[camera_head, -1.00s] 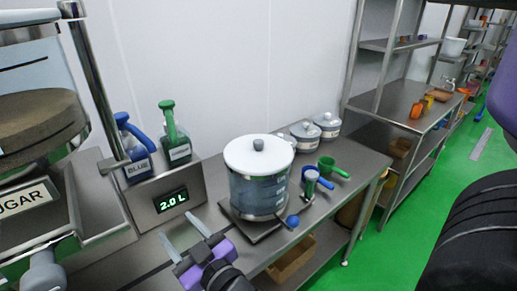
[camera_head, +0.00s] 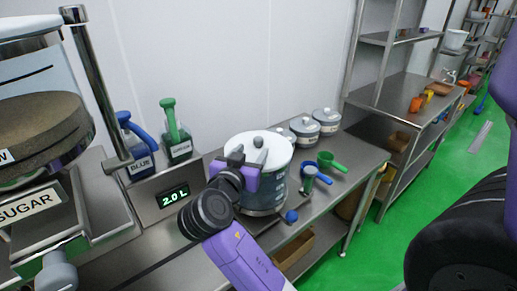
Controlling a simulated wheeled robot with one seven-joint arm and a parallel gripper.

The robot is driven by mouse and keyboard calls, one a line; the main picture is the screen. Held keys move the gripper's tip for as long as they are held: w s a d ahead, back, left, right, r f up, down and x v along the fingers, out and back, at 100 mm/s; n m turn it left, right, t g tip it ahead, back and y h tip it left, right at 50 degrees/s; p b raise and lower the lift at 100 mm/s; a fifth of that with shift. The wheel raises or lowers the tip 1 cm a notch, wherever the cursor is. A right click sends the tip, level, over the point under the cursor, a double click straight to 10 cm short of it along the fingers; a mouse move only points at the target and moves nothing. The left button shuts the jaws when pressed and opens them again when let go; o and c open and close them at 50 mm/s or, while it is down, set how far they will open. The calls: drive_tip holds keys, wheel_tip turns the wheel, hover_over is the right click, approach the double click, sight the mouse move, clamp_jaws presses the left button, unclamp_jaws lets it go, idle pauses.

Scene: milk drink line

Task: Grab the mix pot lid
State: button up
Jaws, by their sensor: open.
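The mix pot lid (camera_head: 270,149) is a round white disc with a small knob (camera_head: 258,142) on top. It sits on the clear mix pot (camera_head: 268,192), which stands on the steel bench and holds dark contents. My gripper (camera_head: 236,156) is open, at the left front part of the lid, and covers part of it and of the pot's left side. The fingertips are close to the lid, left of the knob. I cannot tell whether they touch it.
A 2.0 L display (camera_head: 174,196) is left of the pot, with blue (camera_head: 137,145) and green (camera_head: 176,132) dispensers behind. Small lidded pots (camera_head: 326,120) stand behind right.

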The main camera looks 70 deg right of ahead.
sight(257, 143)
drive_tip(key=d+p, duration=0.2)
drive_tip(key=d, duration=0.3)
drive_tip(key=shift+r, duration=0.1)
drive_tip(key=shift+d+f, duration=0.2)
drive_tip(key=shift+d, duration=0.35)
clamp_jaws()
